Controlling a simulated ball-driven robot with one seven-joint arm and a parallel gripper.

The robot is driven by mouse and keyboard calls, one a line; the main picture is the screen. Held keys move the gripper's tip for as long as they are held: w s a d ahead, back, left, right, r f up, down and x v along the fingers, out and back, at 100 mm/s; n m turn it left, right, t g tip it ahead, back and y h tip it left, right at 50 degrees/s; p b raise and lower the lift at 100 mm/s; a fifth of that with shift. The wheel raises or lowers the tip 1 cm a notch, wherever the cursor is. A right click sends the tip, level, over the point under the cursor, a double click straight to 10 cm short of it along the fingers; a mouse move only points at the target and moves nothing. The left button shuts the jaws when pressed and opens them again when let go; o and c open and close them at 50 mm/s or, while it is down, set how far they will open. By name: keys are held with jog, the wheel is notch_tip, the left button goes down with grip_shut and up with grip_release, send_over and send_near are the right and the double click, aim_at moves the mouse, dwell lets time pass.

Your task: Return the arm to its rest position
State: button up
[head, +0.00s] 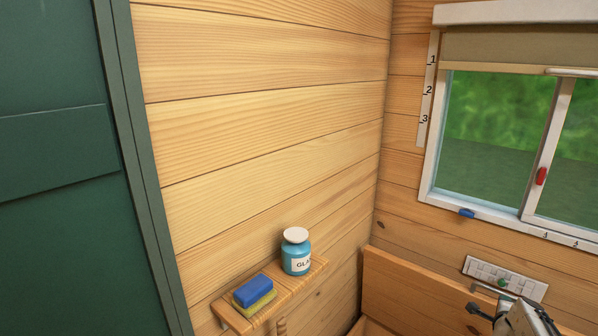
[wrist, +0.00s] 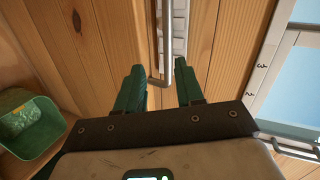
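My gripper (wrist: 159,66) shows in the wrist view with its two dark green fingers spread apart. A thin grey bent bar (wrist: 156,82) shows in the gap between the fingers. I cannot tell how far beyond the fingertips it is, and I see no finger closed on it. In the head view, part of my arm's end (head: 525,320) shows at the bottom right corner, in front of the wooden wall below the window. Most of my arm is out of view.
A white wall panel (head: 490,277) is close above my gripper. A window (head: 500,130) with a red handle (head: 541,176) is above it. A wooden shelf (head: 268,305) holds a blue jar (head: 296,258) and a blue-and-yellow sponge (head: 254,291). A green bin (wrist: 40,140) is at the wrist view's left.

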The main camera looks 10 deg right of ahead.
jog(key=s+a+f+n+y, duration=0.45)
jog(key=a+n, duration=0.25)
jog(key=a, duration=0.2)
jog(key=s+a+f+n+g+y+b, duration=0.1)
jog(key=s+a+f+n+y, duration=0.2)
jog(key=s+a+n, duration=0.45)
jog(key=s+a+f+n+y, duration=0.4)
jog(key=a+n, duration=0.2)
jog(key=a, duration=0.5)
jog(key=s+a+r+n+g, duration=0.1)
jog(key=s+a+r+g, duration=0.1)
jog(key=s+a, duration=0.3)
jog(key=s+a+r+n+g+h, duration=0.1)
jog(key=s+a, duration=0.4)
jog(key=s, duration=0.6)
jog(key=s+a+r+n+g+b, duration=0.1)
jog(key=s+a+r+n+g, duration=0.2)
jog(key=s, duration=0.5)
jog(key=shift+s+a+r+g, duration=0.25)
jog(key=shift+a+r+g, duration=0.35)
jog(key=shift+a+r, duration=0.25)
